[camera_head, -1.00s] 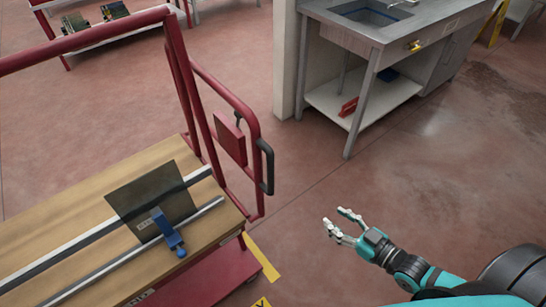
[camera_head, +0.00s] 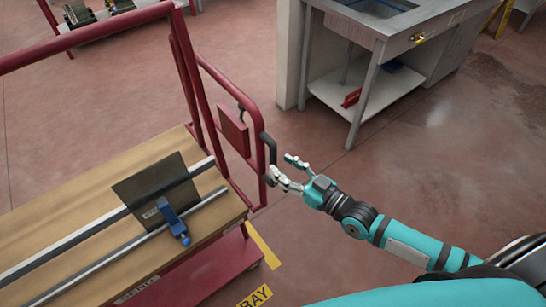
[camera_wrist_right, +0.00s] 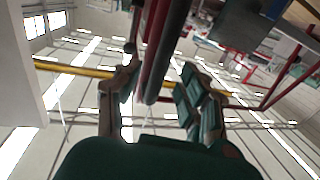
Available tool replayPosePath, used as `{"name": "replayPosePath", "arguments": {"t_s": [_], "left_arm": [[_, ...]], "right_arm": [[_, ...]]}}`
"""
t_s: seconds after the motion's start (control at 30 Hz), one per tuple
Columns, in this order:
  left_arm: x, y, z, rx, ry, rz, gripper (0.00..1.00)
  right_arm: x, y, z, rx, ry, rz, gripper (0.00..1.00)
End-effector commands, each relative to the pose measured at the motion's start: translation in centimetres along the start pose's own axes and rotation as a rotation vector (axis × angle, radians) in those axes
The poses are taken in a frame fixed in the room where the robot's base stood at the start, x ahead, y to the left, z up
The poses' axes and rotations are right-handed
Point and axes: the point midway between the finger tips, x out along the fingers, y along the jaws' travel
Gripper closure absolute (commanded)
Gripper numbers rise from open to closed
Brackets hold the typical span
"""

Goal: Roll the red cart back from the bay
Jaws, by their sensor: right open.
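The red cart (camera_head: 262,104) stands at the left in the head view, with a wooden deck (camera_head: 65,195) and a tall red rail frame. A black grip handle (camera_head: 271,150) sits on the rail's right end. My right gripper (camera_head: 281,168) is open beside this handle, its fingertips close to the handle's lower part. In the right wrist view, the dark handle bar (camera_wrist_right: 168,50) shows between the spread fingers (camera_wrist_right: 158,78). I cannot tell whether they touch it. My left gripper is not in view.
A dark glass pane (camera_head: 150,190) with a blue clamp (camera_head: 174,222) stands on the deck by metal rails. A steel sink bench (camera_head: 385,60) and a pale post (camera_head: 289,55) stand behind. Yellow floor marking (camera_head: 263,249) lies beside the cart. Floor right of the cart is clear.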

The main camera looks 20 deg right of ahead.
Motion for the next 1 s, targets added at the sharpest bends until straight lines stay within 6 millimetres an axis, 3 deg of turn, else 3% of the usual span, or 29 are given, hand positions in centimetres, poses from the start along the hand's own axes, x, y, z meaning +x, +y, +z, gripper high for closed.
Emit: {"name": "replayPosePath", "arguments": {"t_s": [0.1, 0.23, 0.63, 0.97, 1.0], "left_arm": [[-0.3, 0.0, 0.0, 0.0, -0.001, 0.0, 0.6], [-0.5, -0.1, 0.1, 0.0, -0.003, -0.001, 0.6], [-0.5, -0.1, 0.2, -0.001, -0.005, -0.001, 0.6], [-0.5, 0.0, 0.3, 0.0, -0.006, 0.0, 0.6], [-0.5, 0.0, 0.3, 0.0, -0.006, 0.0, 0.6]], "right_arm": [[2.1, 0.0, -0.2, 0.0, 0.002, 0.0, 0.58], [3.5, 0.0, -0.1, 0.0, 0.001, 0.0, 0.58], [4.2, 0.0, 0.0, 0.0, -0.001, -0.001, 0.58], [4.2, 0.0, 0.0, 0.0, -0.001, 0.0, 1.0], [4.2, 0.0, 0.0, 0.0, -0.001, 0.0, 1.0]]}}
